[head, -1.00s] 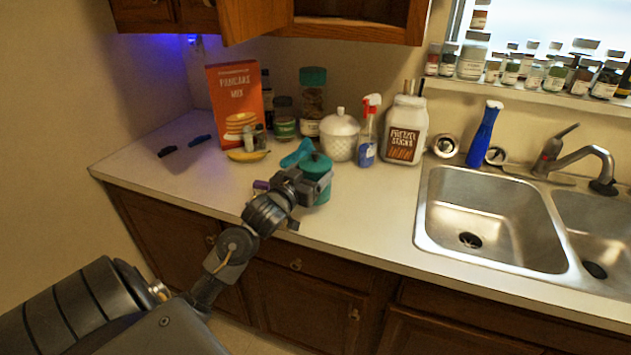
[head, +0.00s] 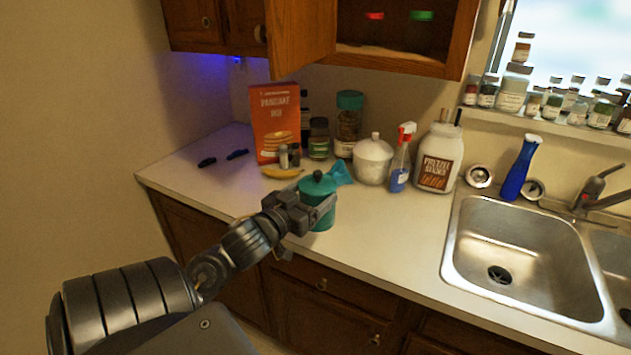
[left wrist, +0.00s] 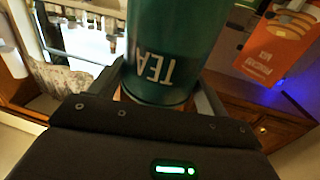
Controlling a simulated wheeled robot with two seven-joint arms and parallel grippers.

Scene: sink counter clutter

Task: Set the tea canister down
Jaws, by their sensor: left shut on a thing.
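The tea canister is a teal cylinder with a knobbed lid (head: 319,187). My left gripper (head: 318,205) is shut on the canister near the counter's front edge. The canister's base appears at or just above the counter (head: 390,227); I cannot tell if it touches. A teal cloth-like item (head: 342,174) shows just behind the canister. My right gripper is not in view.
Behind stand a pancake mix box (head: 274,122), a banana (head: 283,173), a white lidded jar (head: 373,160), a spray bottle (head: 401,160) and a pretzel jar (head: 437,160). The sink (head: 520,255) lies to the right. Counter between canister and sink is clear.

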